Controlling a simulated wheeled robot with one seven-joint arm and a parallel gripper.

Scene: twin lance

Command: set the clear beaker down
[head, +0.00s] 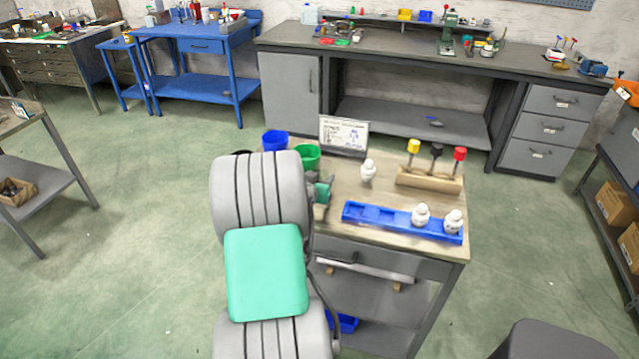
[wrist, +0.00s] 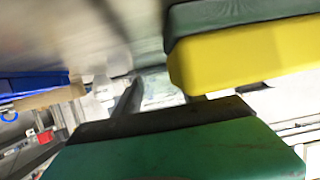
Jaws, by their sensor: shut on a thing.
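My gripper (head: 323,190) is low over the left part of the workbench top (head: 345,207), mostly hidden behind my own arm in the head view. In the wrist view my gripper (wrist: 157,88) is shut on a pale, see-through thing, which I take as the clear beaker (wrist: 160,90). Only a small, blurred part of it shows between the dark finger and the yellow block. The beaker cannot be made out in the head view. Whether its base touches the bench top cannot be told.
Blue (head: 275,140) and green (head: 307,156) cups and a sign (head: 343,134) stand at the back left. A white bottle (head: 368,171) stands mid-bench. A wooden rack (head: 430,181) with colored knobs and a blue tray (head: 390,220) with two white bottles are to the right.

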